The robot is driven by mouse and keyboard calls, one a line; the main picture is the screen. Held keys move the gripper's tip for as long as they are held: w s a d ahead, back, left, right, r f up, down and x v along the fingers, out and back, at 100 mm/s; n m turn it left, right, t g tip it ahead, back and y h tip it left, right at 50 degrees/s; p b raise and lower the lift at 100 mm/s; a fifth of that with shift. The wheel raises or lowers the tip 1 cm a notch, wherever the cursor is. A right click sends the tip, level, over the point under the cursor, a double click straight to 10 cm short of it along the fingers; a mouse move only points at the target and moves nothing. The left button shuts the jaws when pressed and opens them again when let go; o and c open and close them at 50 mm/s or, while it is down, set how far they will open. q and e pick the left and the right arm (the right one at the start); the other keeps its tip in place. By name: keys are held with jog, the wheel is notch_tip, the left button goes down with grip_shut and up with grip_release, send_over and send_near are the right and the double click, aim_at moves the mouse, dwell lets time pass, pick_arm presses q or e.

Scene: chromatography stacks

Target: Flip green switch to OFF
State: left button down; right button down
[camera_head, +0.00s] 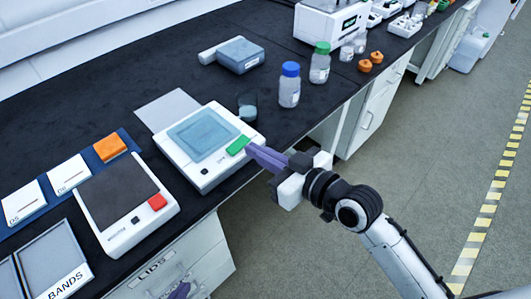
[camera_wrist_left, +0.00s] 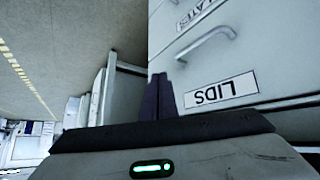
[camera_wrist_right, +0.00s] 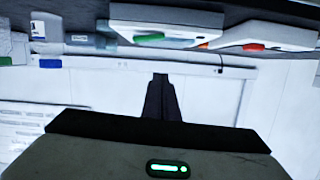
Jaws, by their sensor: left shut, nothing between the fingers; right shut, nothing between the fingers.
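The green switch (camera_head: 238,145) is on the front right corner of a white device (camera_head: 215,174) with a blue-grey top plate. It also shows in the right wrist view (camera_wrist_right: 149,37). Whether it is on or off cannot be told. My right gripper (camera_head: 252,151) is shut and empty, its purple fingertips close beside the green switch; contact cannot be made out. Its fingers also show in the right wrist view (camera_wrist_right: 160,76). My left gripper (camera_wrist_left: 158,76) is shut and empty in front of the drawers; only a fingertip shows low in the head view (camera_head: 180,290).
A second white device (camera_head: 122,236) with a red switch (camera_head: 157,202) stands to the left. Blue-capped (camera_head: 289,85) and green-capped (camera_head: 320,63) bottles and a small beaker (camera_head: 247,105) stand behind. A drawer labelled LIDS (camera_wrist_left: 222,92) is below the bench.

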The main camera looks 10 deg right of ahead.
jog(key=shift+v, duration=1.25)
jog(key=shift+a, duration=0.15)
jog(key=s+d+f+m+g+h, duration=0.1)
jog(key=s+d+f+h, duration=0.1)
jog(key=s+f, duration=0.4)
jog(key=s+d+f+m+g+h, duration=0.1)
jog(key=s+d+f, duration=0.4)
jog(key=f, duration=0.6)
jog(key=s+d+f+m+g+h, duration=0.1)
jog(key=s+d+f+m+h, duration=0.1)
jog(key=s+f, duration=0.5)
jog(key=shift+d+f+m+g+h, duration=0.3)
jog(key=shift+d+f+g+h, duration=0.1)
jog(key=shift+d+f+h, duration=0.5)
jog(key=shift+a, duration=0.1)
